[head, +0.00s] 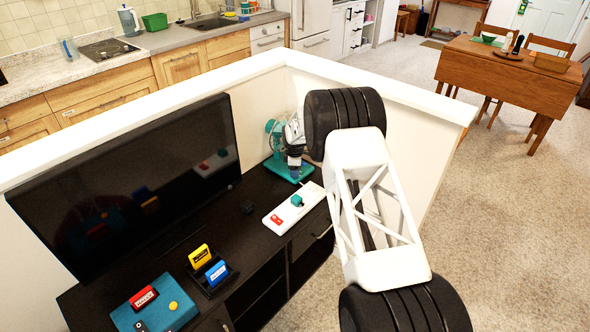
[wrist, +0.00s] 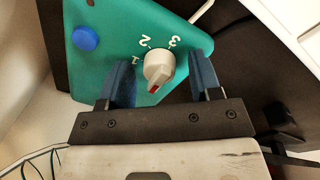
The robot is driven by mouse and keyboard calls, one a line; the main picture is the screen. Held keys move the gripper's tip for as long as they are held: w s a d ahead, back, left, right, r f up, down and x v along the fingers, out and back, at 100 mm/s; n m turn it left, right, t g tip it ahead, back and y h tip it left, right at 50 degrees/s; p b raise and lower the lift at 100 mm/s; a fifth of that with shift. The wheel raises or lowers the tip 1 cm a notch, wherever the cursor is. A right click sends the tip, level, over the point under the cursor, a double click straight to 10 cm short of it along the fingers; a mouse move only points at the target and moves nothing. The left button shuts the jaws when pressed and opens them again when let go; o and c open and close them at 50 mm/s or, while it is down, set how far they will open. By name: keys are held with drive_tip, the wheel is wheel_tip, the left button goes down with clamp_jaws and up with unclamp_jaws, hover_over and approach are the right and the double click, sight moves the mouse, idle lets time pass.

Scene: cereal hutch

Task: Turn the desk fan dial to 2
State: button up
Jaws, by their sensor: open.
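The desk fan (head: 273,128) stands at the back right of the black cabinet in the head view, partly hidden by my arm. Its teal base (wrist: 105,20) fills the top of the wrist view, with a round blue button and the printed numbers 1, 2 and 3. The white dial (wrist: 159,66) has a red mark on its lower end, which faces my gripper, away from the 2. My gripper (wrist: 161,60) is open, with one blue finger on each side of the dial. Small gaps show between fingers and dial. In the head view my gripper (head: 294,164) is over the fan base.
A white power strip (head: 280,222) with a teal plug lies just in front of the fan. A large television (head: 130,185) stands to the left. Yellow and blue cartridges (head: 200,256) and a teal console (head: 155,310) are nearer. A white half-wall (head: 400,92) runs behind and right of the fan.

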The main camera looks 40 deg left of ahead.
drive_tip(key=c, duration=0.9)
drive_tip(key=shift+c, duration=0.2)
drive_tip(key=shift+m, duration=3.1)
drive_tip(key=shift+a, duration=0.1)
drive_tip(key=shift+r, duration=0.1)
drive_tip(key=o, duration=0.9)
drive_tip(key=shift+o, duration=0.2)
